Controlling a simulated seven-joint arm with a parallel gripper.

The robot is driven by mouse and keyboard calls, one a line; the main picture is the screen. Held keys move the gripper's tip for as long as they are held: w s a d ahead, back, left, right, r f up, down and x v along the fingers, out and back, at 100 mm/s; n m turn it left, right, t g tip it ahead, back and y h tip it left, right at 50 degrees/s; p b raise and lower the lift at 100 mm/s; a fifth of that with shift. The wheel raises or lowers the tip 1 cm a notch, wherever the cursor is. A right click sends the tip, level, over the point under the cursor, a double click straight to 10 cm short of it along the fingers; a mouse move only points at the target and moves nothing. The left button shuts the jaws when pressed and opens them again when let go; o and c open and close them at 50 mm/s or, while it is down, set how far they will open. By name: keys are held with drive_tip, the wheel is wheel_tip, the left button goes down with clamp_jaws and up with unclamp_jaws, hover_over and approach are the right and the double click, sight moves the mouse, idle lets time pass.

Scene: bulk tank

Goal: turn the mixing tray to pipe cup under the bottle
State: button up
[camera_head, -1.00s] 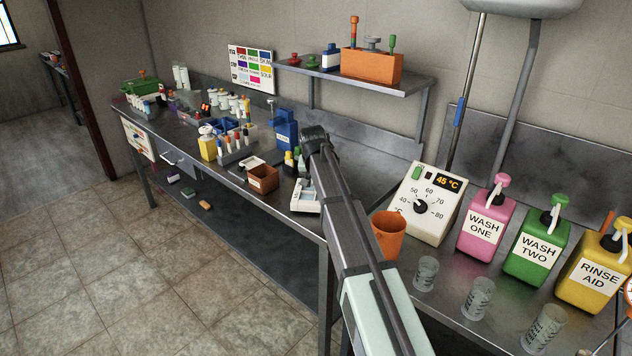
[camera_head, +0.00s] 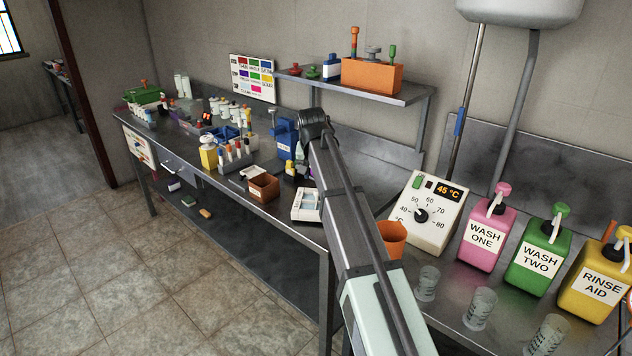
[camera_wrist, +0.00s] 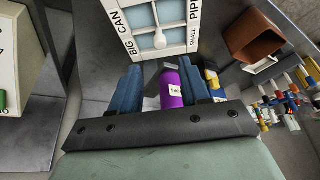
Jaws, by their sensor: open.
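The white mixing tray (camera_head: 307,205) lies on the steel bench beside my arm. In the wrist view the tray (camera_wrist: 160,39) shows pale blue compartments, a round white knob and the labels BIG CAN, SMALL and PIPE. My gripper (camera_wrist: 160,68) is open, its two blue fingers apart and pointing toward the tray. A purple bottle (camera_wrist: 172,92) with a white label shows between the fingers; I cannot tell whether they touch it. A blue and yellow bottle (camera_wrist: 212,80) is just right of the right finger. In the head view my arm hides the gripper.
A brown open box (camera_head: 263,187) stands left of the tray. An orange cup (camera_head: 392,238) and the white temperature box (camera_head: 428,215) are to the right. Several bottles and jars crowd the bench farther left.

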sight(317, 199)
drive_tip(key=shift+v, duration=1.95)
drive_tip(key=s+a+f+g, duration=0.1)
drive_tip(key=s+a+f, duration=0.3)
drive_tip(key=f, duration=0.4)
drive_tip(key=s+d+f+t+h, duration=0.1)
drive_tip(key=s+f, duration=0.1)
drive_tip(key=s+d+f+t+h, duration=0.1)
drive_tip(key=s+d+f+t, duration=0.1)
drive_tip(key=s+d+f+n+t, duration=0.1)
drive_tip(key=s+d+f+t, duration=0.1)
drive_tip(key=shift+s+f+h, duration=0.25)
drive_tip(key=shift+h, duration=0.15)
drive_tip(key=w+a+r+m+t+y, duration=0.1)
drive_tip(key=w+a+r+t, duration=0.1)
drive_tip(key=w+r+t, duration=0.35)
drive_tip(key=shift+g, duration=0.35)
drive_tip(key=x, duration=1.2)
drive_tip(key=shift+a+f, duration=0.1)
drive_tip(key=shift+f, duration=0.05)
